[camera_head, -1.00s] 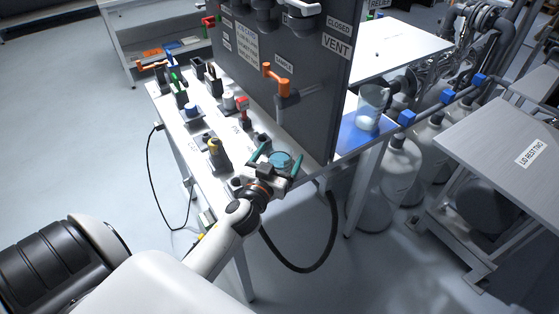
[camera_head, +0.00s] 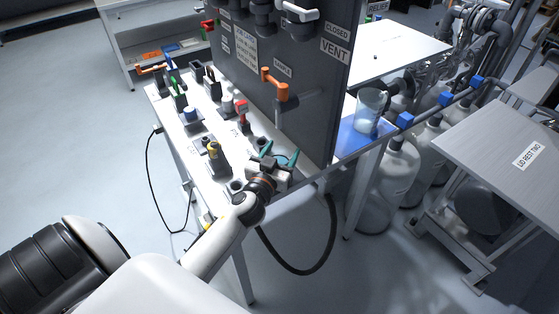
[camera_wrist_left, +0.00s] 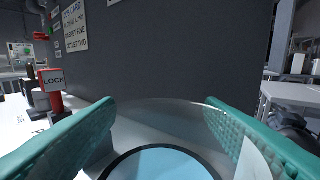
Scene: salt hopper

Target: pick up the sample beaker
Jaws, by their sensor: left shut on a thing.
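The sample beaker (camera_wrist_left: 160,125) is a clear vessel with a pale blue round area at its bottom, in the left wrist view. It stands between the teal fingers of my left gripper (camera_wrist_left: 160,130), which is shut on it. In the head view the left gripper (camera_head: 280,155) is at the near right corner of the white table, in front of the dark panel. There the beaker (camera_head: 280,160) is mostly hidden by the gripper. I cannot tell whether it touches the table. My right gripper is not in view.
The dark panel (camera_head: 310,120) with an orange tap handle (camera_head: 274,84) rises close behind the gripper. A yellow-and-black item (camera_head: 215,152) and a red lock tag (camera_head: 242,108) stand to the left. Another clear beaker (camera_head: 371,102) stands on a blue surface at the right.

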